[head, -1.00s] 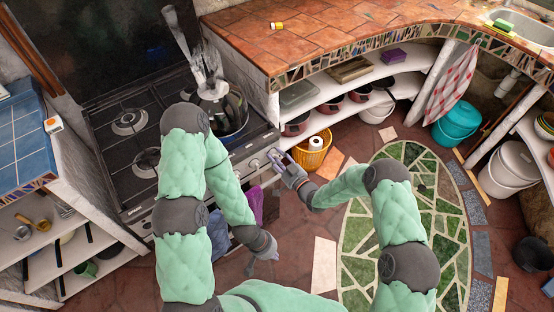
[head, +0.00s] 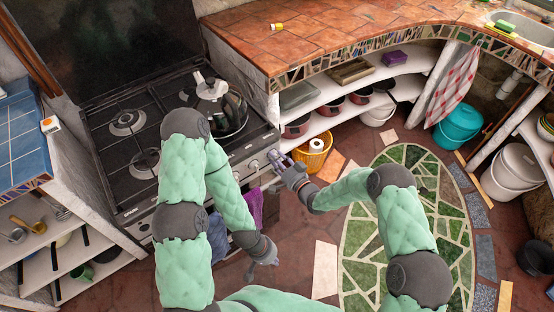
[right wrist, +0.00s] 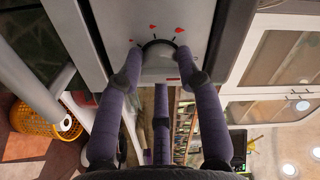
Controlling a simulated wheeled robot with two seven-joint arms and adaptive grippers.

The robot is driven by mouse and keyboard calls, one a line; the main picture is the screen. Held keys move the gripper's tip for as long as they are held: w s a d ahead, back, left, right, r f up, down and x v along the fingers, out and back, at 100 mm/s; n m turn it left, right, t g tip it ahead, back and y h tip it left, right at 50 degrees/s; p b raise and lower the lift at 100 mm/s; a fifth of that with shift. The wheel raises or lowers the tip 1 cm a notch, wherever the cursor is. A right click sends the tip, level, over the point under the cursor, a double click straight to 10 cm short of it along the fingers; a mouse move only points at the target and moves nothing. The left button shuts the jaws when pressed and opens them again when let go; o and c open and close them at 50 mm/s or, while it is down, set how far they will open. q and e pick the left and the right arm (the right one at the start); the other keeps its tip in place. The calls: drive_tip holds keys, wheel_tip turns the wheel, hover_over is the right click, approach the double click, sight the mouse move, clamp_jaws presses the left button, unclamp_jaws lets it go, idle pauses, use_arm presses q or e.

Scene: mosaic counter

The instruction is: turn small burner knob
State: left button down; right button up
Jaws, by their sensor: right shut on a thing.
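The stove's front panel (head: 243,168) is in the head view, and my right gripper (head: 275,160) is at its right end. In the right wrist view, my right gripper's purple fingers (right wrist: 160,75) are around a pale round burner knob (right wrist: 158,55) and shut on it. Red marks show on the panel just above this knob. In the head view the fingers largely hide it. Another knob (head: 254,164) sits to its left. My left gripper (head: 252,274) hangs low in front of the stove, away from the knobs; its opening is too small to tell.
A kettle (head: 228,113) stands on the stove top at the right. Purple and blue cloths (head: 254,207) hang at the stove front. A yellow basket (head: 314,158) stands below the shelves, close to my right gripper. The green mosaic floor oval (head: 356,240) lies under my right arm.

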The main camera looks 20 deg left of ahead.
drive_tip(key=shift+s+a+f, duration=0.1)
drive_tip(key=shift+s+f, duration=0.2)
drive_tip(key=o, duration=1.1)
drive_tip(key=shift+c, duration=0.2)
drive_tip(key=shift+o, duration=0.4)
drive_tip(key=shift+w+r, duration=0.1)
drive_tip(key=shift+r, duration=0.05)
drive_tip(key=shift+s+d+r, duration=0.1)
drive_tip(key=shift+s+d, duration=0.1)
drive_tip(key=shift+d, duration=0.25)
drive_tip(key=v, duration=1.1)
drive_tip(key=shift+s, duration=0.1)
